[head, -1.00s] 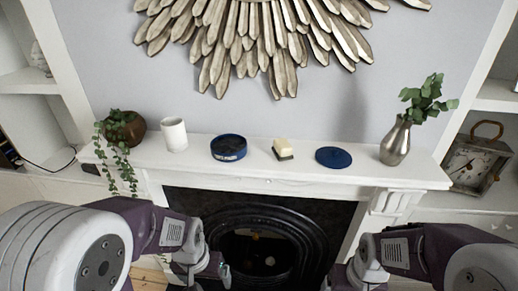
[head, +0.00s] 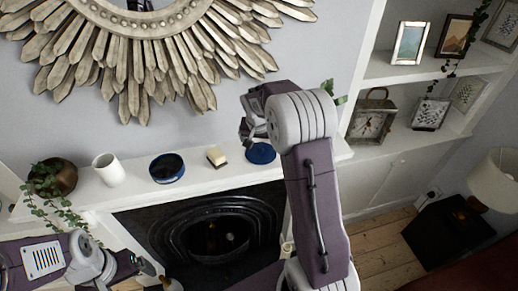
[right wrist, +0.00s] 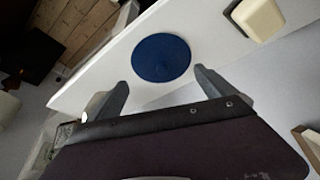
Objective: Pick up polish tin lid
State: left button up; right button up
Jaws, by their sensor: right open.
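The polish tin lid, a flat dark blue disc, lies on the white mantel shelf; it shows in the head view (head: 261,153) and the right wrist view (right wrist: 161,57). The open blue polish tin (head: 167,168) stands left of it on the shelf. My right gripper (right wrist: 160,80) is open and empty, its two fingers apart on either side of the lid's near edge in the right wrist view. In the head view my right gripper (head: 249,130) is just above the lid. My left gripper (head: 158,276) is low at the bottom left, away from the shelf; its jaws are unclear.
A cream-topped block (head: 216,156) sits between tin and lid, also in the right wrist view (right wrist: 258,18). A white cup (head: 108,169) and a trailing plant (head: 58,177) stand farther left. My right arm hides the vase; leaves (head: 333,90) show. The sunburst mirror (head: 150,60) hangs above.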

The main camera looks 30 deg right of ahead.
aim_at(261, 150)
jog(key=shift+w+d+f, duration=0.1)
jog(key=shift+w+f, duration=0.15)
jog(key=shift+f, duration=0.1)
jog(key=shift+w+f, duration=0.25)
jog(key=shift+w, duration=0.05)
jog(key=p+x, duration=0.2)
jog(key=shift+w+p, duration=0.15)
jog(key=shift+p, duration=0.25)
jog(key=shift+s+p+x, duration=0.25)
jog(key=shift+p+x, duration=0.15)
jog(key=shift+x, duration=0.8)
pick_arm(q)
jog(key=r, duration=0.3)
jog(key=shift+w+r, duration=0.35)
jog(key=shift+w, duration=0.05)
pick_arm(e)
jog(key=shift+d+f, duration=0.15)
jog(key=shift+f, duration=0.2)
jog(key=shift+w, duration=0.1)
jog(key=c, duration=1)
pick_arm(q)
jog(key=shift+s+a, duration=0.15)
jog(key=shift+a, duration=0.15)
pick_arm(e)
jog(key=shift+s+a, duration=0.25)
grip_shut()
